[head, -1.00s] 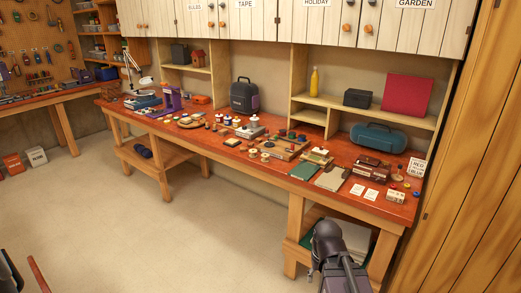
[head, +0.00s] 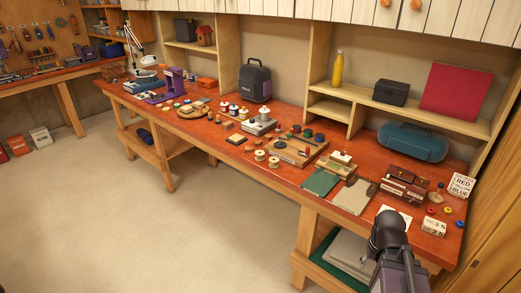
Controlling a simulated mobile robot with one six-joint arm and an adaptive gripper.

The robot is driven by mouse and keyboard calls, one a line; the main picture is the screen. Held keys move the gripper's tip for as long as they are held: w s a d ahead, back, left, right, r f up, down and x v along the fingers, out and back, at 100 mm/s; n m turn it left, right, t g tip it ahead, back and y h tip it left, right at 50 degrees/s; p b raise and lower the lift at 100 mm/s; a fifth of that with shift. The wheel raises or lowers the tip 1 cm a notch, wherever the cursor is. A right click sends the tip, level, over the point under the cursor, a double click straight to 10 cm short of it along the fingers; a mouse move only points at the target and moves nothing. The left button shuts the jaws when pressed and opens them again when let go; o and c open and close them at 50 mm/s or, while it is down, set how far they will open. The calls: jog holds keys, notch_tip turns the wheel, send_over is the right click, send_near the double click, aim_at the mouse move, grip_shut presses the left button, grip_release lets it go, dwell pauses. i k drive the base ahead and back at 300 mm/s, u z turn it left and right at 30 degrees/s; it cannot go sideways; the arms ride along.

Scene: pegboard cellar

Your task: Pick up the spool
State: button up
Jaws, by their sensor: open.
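Two pale wooden spools stand close together near the front edge of the red-brown workbench, a left one (head: 259,155) and a right one (head: 273,162). I cannot tell which one the task means. Part of my dark arm rises at the lower right, in front of the bench's right end. The fingers of my gripper do not show, and nothing of mine is near the spools.
The workbench (head: 235,162) is crowded with a wooden board (head: 290,152), a green book (head: 320,182), a clipboard (head: 354,196) and a brown box (head: 404,187). A blue case (head: 412,141) stands behind. The floor (head: 190,235) in front is clear.

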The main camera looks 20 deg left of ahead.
aim_at(259, 154)
jog(key=u, duration=0.4)
jog(key=i, duration=1)
jog(key=u, duration=0.6)
